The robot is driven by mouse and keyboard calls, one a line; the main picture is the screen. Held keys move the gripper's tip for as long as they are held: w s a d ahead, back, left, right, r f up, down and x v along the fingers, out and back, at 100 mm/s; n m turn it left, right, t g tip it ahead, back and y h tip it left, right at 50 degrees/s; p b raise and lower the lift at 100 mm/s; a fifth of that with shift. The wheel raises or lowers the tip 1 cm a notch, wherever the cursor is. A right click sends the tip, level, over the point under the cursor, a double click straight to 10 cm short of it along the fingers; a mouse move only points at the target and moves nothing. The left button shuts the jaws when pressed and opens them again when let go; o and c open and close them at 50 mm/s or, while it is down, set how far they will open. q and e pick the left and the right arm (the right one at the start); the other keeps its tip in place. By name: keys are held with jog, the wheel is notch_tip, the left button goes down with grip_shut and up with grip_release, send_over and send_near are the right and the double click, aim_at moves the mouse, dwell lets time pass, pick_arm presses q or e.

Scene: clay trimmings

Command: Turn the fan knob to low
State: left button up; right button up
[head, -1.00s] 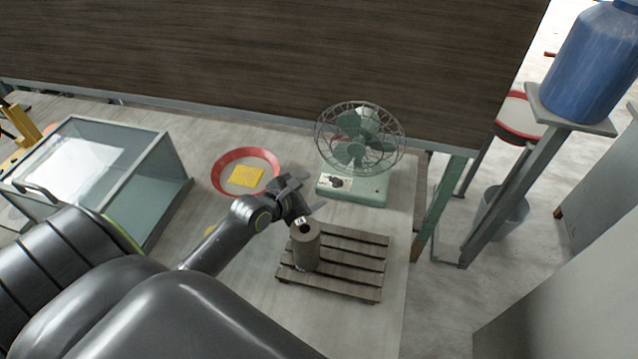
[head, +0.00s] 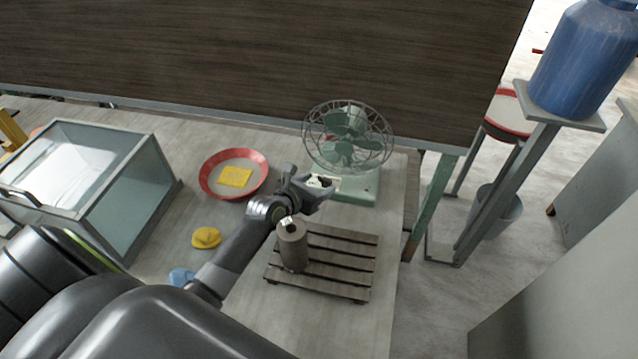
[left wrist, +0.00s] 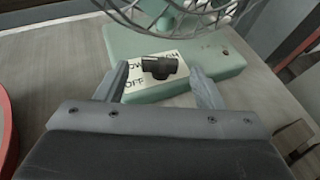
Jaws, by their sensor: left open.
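A green desk fan (head: 350,140) with a wire cage stands on the table at the back right. Its knob (left wrist: 160,66) is black and sits on a pale label plate on the green base (left wrist: 215,60). The label shows OFF and other, partly hidden words. My left gripper (head: 322,184) is open in front of the base. In the left wrist view its two fingers (left wrist: 160,88) are apart, with the knob showing between and just beyond their tips. I cannot tell whether they touch it. In the head view the gripper covers the knob. My right gripper is not in view.
A slatted wooden rack (head: 340,262) with a grey cylinder (head: 292,247) lies below the gripper. A red-rimmed tray (head: 208,186) with a yellow sponge (head: 235,177), a yellow lump (head: 206,238) and a glass case (head: 150,200) are to the left.

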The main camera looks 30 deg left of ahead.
pick_arm(q)
jog(key=shift+w+d+f, duration=0.1)
jog(key=shift+w+f, duration=0.15)
jog(key=shift+w, duration=0.4)
jog(key=shift+c, duration=0.3)
jog(key=c, duration=0.9)
